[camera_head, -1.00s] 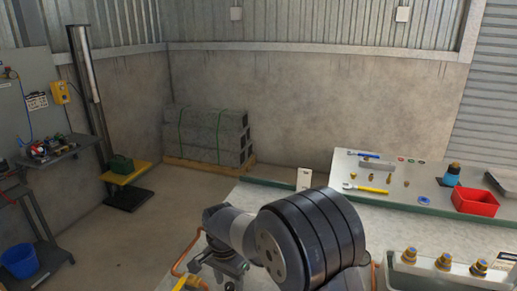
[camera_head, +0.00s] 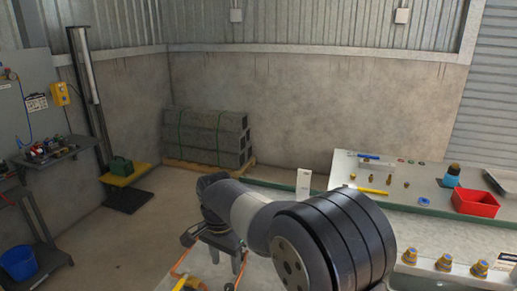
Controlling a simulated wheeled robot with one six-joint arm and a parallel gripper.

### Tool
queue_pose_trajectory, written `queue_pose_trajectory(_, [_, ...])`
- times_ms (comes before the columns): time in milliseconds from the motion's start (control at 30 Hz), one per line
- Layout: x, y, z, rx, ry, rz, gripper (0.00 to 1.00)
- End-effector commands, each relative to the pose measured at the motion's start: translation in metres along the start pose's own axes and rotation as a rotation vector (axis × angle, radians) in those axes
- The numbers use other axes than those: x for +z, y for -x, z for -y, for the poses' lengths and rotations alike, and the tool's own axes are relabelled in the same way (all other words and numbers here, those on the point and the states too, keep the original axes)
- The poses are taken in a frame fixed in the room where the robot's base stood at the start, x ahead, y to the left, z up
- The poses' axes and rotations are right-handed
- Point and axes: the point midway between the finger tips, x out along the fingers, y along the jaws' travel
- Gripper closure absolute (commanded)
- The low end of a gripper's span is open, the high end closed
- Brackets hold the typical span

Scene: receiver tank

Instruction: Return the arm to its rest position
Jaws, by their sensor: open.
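My arm reaches from the bottom centre, with a large black ribbed joint and a grey link. My gripper (camera_head: 213,254) is at the link's left end and points down. Its fingers are spread apart and I see nothing between them. It is over the left part of the light bench top, near an orange hose (camera_head: 182,262). The arm hides part of the bench behind it.
Several brass fittings (camera_head: 444,262) stand at the front right. Concrete blocks (camera_head: 205,138) are stacked behind. The floor at left is partly clear.

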Motion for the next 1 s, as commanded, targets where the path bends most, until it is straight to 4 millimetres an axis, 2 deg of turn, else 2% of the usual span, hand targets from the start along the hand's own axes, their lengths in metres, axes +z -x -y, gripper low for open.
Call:
queue_pose_trajectory(100, [0.0,0.025,0.001,-0.004,0.0,-0.002,0.52])
queue_pose_trajectory(633, [0.001,-0.085,-0.001,0.005,0.001,0.002,0.52])
queue_pose_trajectory(1000, [0.001,-0.085,0.0,0.0,0.309,-0.014,0.52])
